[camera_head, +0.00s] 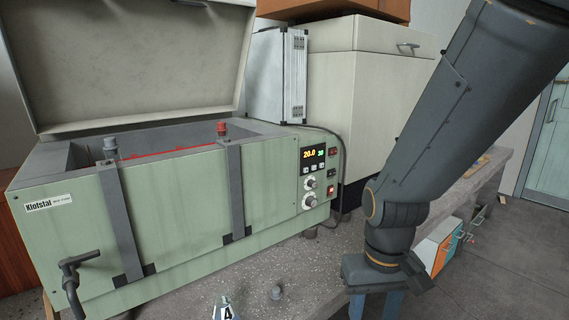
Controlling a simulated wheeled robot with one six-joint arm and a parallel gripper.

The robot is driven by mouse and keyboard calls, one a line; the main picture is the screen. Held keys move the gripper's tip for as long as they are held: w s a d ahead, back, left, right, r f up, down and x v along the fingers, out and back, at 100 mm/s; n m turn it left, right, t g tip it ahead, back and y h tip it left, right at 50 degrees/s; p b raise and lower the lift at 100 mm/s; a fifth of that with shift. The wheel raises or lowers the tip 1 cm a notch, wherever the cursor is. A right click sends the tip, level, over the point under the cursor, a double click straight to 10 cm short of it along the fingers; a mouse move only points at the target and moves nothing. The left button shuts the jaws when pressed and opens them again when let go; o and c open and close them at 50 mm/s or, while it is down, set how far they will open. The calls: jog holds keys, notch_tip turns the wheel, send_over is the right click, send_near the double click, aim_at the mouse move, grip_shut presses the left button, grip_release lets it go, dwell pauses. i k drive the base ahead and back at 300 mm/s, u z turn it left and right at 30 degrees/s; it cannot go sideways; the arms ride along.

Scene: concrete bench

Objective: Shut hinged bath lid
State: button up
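The bath (185,205) is a pale green box with a control panel at its right end, standing on the bench at the left. Its hinged lid (130,60) stands raised at the back, leaning slightly backward, with its pale inner face toward me. The bath's opening is uncovered. My arm comes down from the upper right. My gripper (377,308) is at the lower right, in front and to the right of the bath, apart from it and from the lid. Its blue fingers run off the bottom edge, so whether it is open or shut is not clear.
Two grey straps (236,190) run down the bath's front. A tap (76,264) juts from its lower left. A grey metal case (278,75) and a large cream box (365,90) stand behind right. A small numbered marker (226,311) and a grey knob (276,292) sit on the bench (320,255).

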aim_at(76, 65)
jog(key=i, duration=0.15)
jog(key=u, duration=1.5)
